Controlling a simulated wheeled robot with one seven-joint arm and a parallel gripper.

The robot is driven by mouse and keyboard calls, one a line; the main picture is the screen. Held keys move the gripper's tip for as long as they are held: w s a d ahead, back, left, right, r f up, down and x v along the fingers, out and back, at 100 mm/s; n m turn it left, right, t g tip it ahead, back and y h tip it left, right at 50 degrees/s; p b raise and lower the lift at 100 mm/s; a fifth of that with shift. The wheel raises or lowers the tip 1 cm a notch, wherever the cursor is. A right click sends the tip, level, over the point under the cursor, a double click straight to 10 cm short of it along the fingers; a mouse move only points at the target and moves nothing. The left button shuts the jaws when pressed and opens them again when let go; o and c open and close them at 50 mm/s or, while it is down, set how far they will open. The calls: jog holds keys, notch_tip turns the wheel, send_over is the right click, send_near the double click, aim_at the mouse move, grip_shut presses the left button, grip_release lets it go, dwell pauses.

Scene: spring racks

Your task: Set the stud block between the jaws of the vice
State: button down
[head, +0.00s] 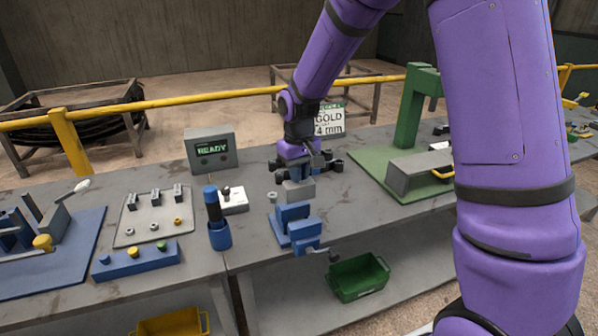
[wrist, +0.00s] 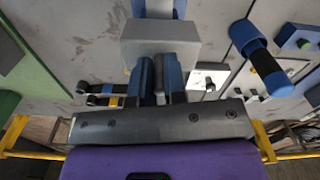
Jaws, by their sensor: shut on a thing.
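The stud block (head: 298,191), a grey block, is held at the end of my gripper (head: 299,176). In the wrist view the block (wrist: 160,42) hides most of what lies beyond the fingers. My gripper (wrist: 160,78) is shut on it. The blue vice (head: 293,222) stands at the front edge of the bench, its handle toward the front. In the head view the block shows just above and behind the vice's upper edge. I cannot tell the gap between them. A bit of the vice (wrist: 160,8) shows past the block in the wrist view.
A grey tray (head: 127,229) holds small parts. The READY box (head: 210,150) is behind. A green press (head: 408,115) stands right. A green bin (head: 358,279) sits below.

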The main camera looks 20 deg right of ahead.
aim_at(299, 199)
jog(key=shift+f, duration=2.4)
jog(key=shift+f, duration=1.95)
jog(key=c, duration=0.6)
grip_release()
jog(key=shift+r, duration=0.1)
jog(key=shift+r, duration=3.4)
jog(key=shift+s+r, duration=0.1)
